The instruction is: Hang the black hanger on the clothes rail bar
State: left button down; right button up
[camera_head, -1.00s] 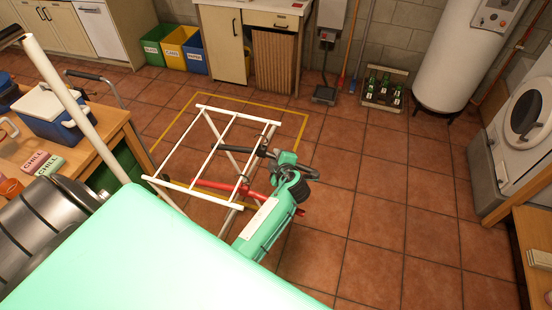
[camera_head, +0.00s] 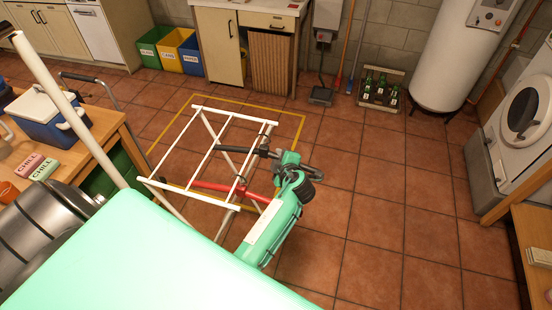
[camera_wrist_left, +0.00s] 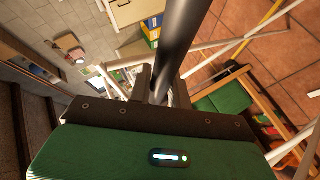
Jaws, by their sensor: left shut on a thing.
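My left gripper (camera_head: 278,157) is at the end of the green forearm, over the white rack in the head view. It also shows in the left wrist view (camera_wrist_left: 165,88), with its dark fingers shut on a thick black bar (camera_wrist_left: 182,42), which looks like part of the black hanger. In the head view the dark hanger piece (camera_head: 232,149) reaches left from the gripper; its full shape cannot be made out. A thick white bar with a dark end (camera_head: 65,105) slants across the left foreground and looks like the clothes rail bar. The hanger is apart from it.
A white rack (camera_head: 233,115) stands in a yellow floor outline, with a red bar (camera_head: 212,187) near it. A wooden table (camera_head: 100,140) with a cooler (camera_head: 45,115) is at left. Bins (camera_head: 188,52) and a bottle crate (camera_head: 380,90) line the back. Floor at right is clear.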

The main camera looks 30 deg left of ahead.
pick_arm(q)
jog(key=shift+w+d+f+b, duration=0.1)
jog(key=shift+w+d+b, duration=0.05)
jog(key=shift+d+b, duration=0.4)
jog(key=shift+w+d+b, duration=0.15)
jog(key=shift+d+b, duration=0.25)
jog(key=shift+d, duration=0.25)
jog(key=shift+w+d, duration=0.1)
jog(key=shift+d, duration=0.3)
